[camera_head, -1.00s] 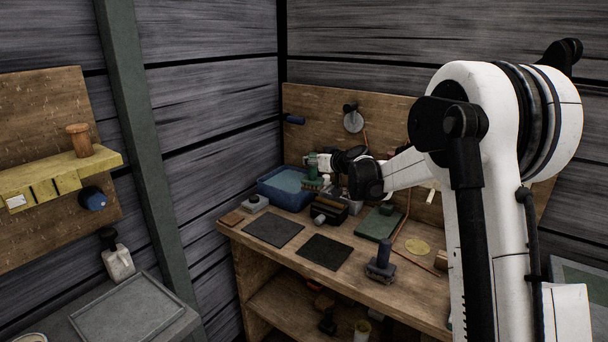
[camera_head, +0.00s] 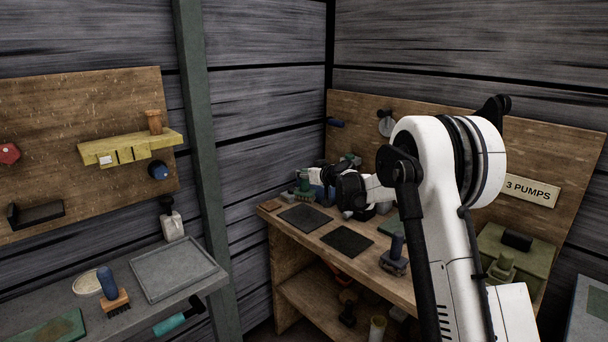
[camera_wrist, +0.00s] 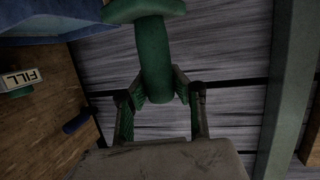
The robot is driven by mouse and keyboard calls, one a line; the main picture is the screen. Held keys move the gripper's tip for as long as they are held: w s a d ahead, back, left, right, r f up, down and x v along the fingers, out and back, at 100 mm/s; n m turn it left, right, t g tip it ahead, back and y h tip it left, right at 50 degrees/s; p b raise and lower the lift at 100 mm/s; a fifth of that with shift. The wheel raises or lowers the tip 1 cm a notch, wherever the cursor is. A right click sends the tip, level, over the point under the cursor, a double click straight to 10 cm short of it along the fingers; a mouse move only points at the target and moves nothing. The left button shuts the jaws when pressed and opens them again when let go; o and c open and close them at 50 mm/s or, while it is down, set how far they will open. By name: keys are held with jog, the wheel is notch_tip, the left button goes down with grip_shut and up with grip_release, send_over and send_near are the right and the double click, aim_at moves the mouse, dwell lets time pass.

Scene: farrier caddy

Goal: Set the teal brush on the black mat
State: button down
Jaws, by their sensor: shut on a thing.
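My gripper (camera_wrist: 160,97) is shut on the handle of the teal brush (camera_wrist: 153,60), which looks dark green in the wrist view. In the head view the brush (camera_head: 303,191) is small, held in the air near the back left of the wooden workbench. Two dark mats lie flat on that bench: the black mat (camera_head: 347,241) nearer the front, and a greyer one (camera_head: 305,217) behind and left of it. Both look bare. The held brush is behind the mats and apart from them. My arm hides part of the bench behind.
A blue-handled brush (camera_head: 394,257) stands right of the black mat. A blue surface (camera_wrist: 45,20) shows near the brush in the wrist view.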

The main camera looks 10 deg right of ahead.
aim_at(307, 191)
jog(key=shift+f, duration=0.1)
jog(key=shift+f+b, duration=1.8)
jog(key=shift+f, duration=1.1)
jog(key=shift+f+b, duration=0.35)
jog(key=shift+f, duration=0.15)
jog(key=c, duration=1.5)
grip_release()
jog(key=shift+c, duration=0.2)
jog(key=v, duration=1.2)
